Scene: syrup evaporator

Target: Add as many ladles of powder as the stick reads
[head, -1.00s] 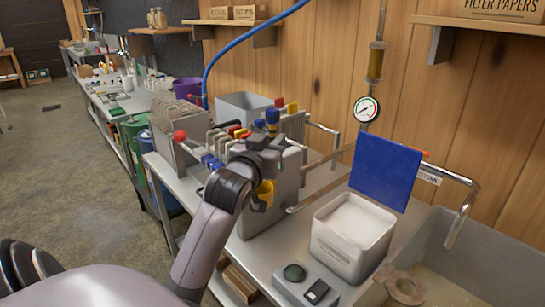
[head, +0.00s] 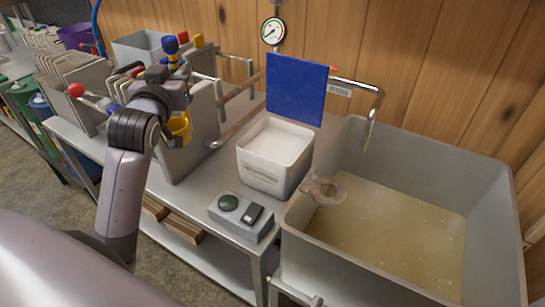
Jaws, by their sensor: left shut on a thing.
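My left gripper (head: 179,104) is at the left of the head view, above the steel bench and in front of a grey rack. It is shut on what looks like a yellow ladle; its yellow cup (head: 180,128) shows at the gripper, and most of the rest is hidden. A grey bin of white powder (head: 277,139) stands open to the right, apart from the gripper. The grey tank (head: 488,150) at the right holds cloudy yellowish liquid (head: 395,235). I cannot make out a reading stick. My right gripper is not in view.
A blue panel (head: 296,90) stands upright behind the bin. A grey box with switches (head: 241,215) sits at the bench front. A metal pipe (head: 372,115) reaches over the tank corner. A round pressure gauge (head: 273,31) is on the wall. Racks with coloured handles crowd the left.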

